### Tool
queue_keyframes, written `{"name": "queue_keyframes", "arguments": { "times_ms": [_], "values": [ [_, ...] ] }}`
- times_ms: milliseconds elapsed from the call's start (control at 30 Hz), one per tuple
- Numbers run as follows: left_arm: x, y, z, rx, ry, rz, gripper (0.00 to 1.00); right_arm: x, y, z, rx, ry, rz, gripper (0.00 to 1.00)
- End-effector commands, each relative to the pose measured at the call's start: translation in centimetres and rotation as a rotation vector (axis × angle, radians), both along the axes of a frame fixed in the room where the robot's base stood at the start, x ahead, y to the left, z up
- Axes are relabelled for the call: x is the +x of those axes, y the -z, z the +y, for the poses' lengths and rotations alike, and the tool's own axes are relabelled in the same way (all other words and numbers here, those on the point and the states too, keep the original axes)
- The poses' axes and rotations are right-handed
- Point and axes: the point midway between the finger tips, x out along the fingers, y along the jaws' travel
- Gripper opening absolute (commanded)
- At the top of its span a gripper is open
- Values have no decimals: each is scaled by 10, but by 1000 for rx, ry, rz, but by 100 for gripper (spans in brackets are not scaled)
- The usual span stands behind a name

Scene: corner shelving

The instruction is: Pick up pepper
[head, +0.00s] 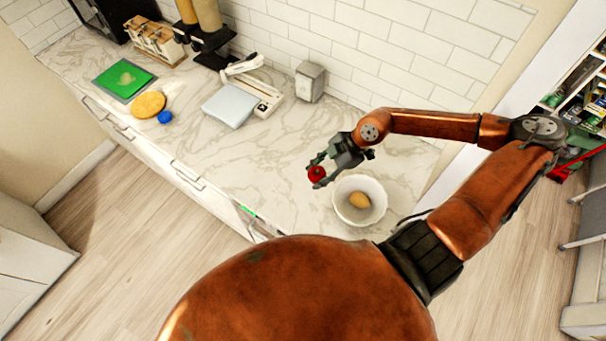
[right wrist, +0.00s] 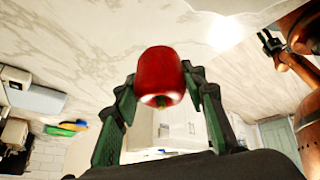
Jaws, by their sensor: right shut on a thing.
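The red pepper (head: 316,174) is between the fingertips of my right gripper (head: 315,173) in the head view, left of the white bowl. In the right wrist view the pepper (right wrist: 160,77) fills the gap between the two dark green fingers (right wrist: 160,85), which touch its sides. The gripper is shut on it. How high the pepper is over the counter is hard to tell. A small dark gripper (right wrist: 270,42) on a copper arm, likely my left one, shows at the right of the wrist view; its jaws are too small to judge.
The white bowl (head: 342,208) with a brown-yellow item (head: 359,200) stands beside my right gripper. A silver scale (head: 229,106), grey dispenser (head: 309,81), green board (head: 123,80), yellow round item (head: 148,104) and blue item (head: 165,117) are farther left. The mid-counter (head: 235,155) is clear.

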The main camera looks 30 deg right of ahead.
Motion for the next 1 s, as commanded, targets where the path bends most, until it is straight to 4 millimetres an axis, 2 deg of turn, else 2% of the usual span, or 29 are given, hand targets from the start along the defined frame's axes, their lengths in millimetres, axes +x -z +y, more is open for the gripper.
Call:
{"name": "queue_keyframes", "arguments": {
  "times_ms": [33, 200, 500, 767, 1000],
  "values": [
    [0, -4, 0, 0, 0, -1, 40, -8, -3, -7, -4, 4, 6, 18],
    [1, -17, 0, 0, 0, -2, 40, -25, -15, -17, -1, 3, 6, 18],
    [3, -42, 0, 0, 0, -5, 40, -44, -27, -30, 1, 3, 3, 18],
    [4, -50, 0, 0, 0, -7, 40, -50, -29, -35, 1, -8, -3, 18],
    [4, -46, 0, 0, 0, -6, 40, -46, -26, -26, 3, -127, -11, 18]
  ]
}}
